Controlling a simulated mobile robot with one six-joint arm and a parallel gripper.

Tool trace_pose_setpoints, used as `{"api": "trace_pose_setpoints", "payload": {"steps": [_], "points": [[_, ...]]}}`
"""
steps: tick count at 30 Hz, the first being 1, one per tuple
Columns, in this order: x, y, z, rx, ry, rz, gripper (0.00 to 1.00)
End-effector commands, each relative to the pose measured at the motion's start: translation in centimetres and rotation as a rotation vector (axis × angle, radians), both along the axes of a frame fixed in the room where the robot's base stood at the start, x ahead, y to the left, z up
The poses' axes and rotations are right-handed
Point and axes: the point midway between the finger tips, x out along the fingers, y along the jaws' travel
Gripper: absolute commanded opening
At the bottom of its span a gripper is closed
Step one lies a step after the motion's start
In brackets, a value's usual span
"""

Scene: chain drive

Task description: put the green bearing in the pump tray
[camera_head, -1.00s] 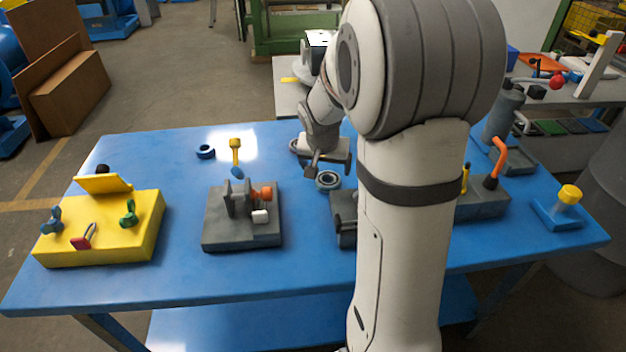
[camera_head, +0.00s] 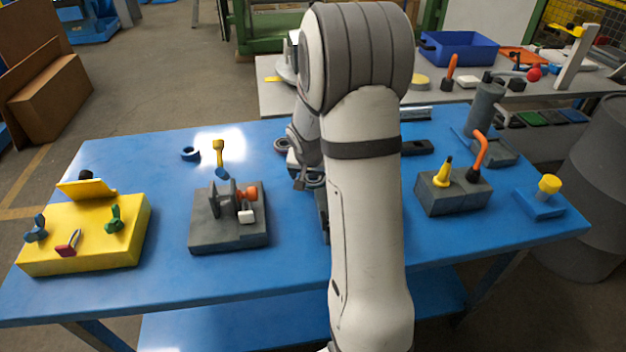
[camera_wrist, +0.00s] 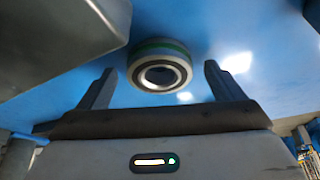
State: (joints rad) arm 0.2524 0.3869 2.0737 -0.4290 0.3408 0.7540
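The green bearing (camera_wrist: 150,48) is a grey ring with a green band, seen in the wrist view just ahead of my fingertips. My gripper (camera_wrist: 158,70) is open, with one finger on either side of the bearing and nothing held. In the head view my gripper (camera_head: 303,180) is low over the middle of the blue table, partly hidden by my arm.
A grey block (camera_wrist: 50,30) is close to my gripper at upper left in the wrist view. A grey fixture (camera_head: 205,238) and a yellow fixture (camera_head: 80,255) stand to the left. A grey block with pegs (camera_head: 455,200) stands right. A blue bin (camera_head: 460,48) sits on the back bench.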

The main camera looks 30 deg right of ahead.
Motion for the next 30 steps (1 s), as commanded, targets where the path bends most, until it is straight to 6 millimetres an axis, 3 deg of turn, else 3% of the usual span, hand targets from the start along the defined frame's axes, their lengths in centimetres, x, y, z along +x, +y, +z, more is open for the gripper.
{"api": "trace_pose_setpoints", "payload": {"steps": [23,30], "points": [[-0.01,-0.07,0.08,0.0,-0.001,-0.001,0.24],[0.01,-0.13,0.75,-0.001,-0.002,-0.002,0.24]]}}
